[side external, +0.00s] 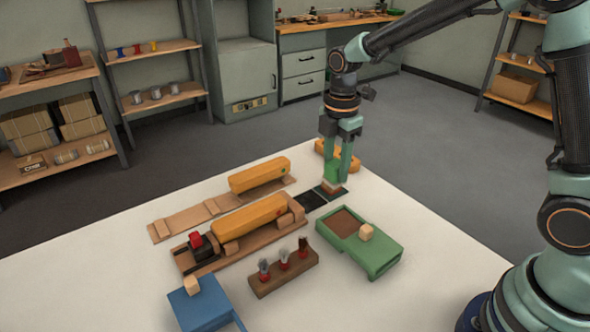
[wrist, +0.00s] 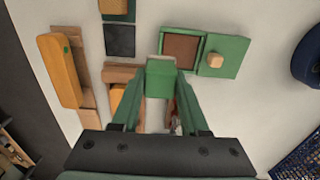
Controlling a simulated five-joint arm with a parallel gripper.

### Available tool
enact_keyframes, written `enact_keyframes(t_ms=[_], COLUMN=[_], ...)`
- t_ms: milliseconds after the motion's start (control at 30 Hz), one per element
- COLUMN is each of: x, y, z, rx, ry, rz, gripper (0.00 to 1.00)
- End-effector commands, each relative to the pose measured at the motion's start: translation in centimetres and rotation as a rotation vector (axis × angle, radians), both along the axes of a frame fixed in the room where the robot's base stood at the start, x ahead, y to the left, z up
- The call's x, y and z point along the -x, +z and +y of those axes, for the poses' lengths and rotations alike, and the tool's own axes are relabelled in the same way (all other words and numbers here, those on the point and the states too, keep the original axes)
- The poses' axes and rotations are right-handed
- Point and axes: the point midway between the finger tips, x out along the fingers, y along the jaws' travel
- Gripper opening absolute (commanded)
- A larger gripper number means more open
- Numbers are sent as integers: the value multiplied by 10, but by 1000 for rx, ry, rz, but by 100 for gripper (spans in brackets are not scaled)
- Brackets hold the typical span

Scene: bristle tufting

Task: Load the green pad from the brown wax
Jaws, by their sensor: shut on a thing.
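My gripper (side external: 336,172) is shut on the green pad (wrist: 160,80), a green block between its two fingertips in the wrist view. In the side view the held pad (side external: 333,178) shows a tan-brown lower part. It is beside the dark squares, behind the wax tray; I cannot tell whether it touches the table. The brown wax (side external: 347,221) lies flat in an open green tray, whose right part carries a wooden knob. The wax also shows in the wrist view (wrist: 183,49), just beyond the pad and to its right.
Dark squares (side external: 310,201) lie on the white table. Two long orange-yellow blocks (side external: 249,216) on wooden bases are to the left. A wooden rack (side external: 284,273) with several tufts and a blue box (side external: 200,305) stand in front. The table's right front is clear.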

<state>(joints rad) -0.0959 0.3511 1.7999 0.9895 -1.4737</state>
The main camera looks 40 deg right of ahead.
Motion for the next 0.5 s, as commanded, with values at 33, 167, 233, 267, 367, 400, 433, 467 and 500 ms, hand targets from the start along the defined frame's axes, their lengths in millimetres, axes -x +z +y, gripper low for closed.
enact_keyframes(t_ms=[33,167,233,267,367,400,433,467,500], x=[10,26,32,34,36,37,37,37,37], y=[-6,-16,-20,-21,-25,-27,-28,-30,-33], z=[0,0,0,0,0,0,0,0,0], rx=[0,0,0,0,0,0,0,0,0], ry=[1,1,1,1,1,1,1,1,1], rz=[1,1,1,1,1,2,2,2,2], gripper=[0,0,0,0,0,0,0,0,0])
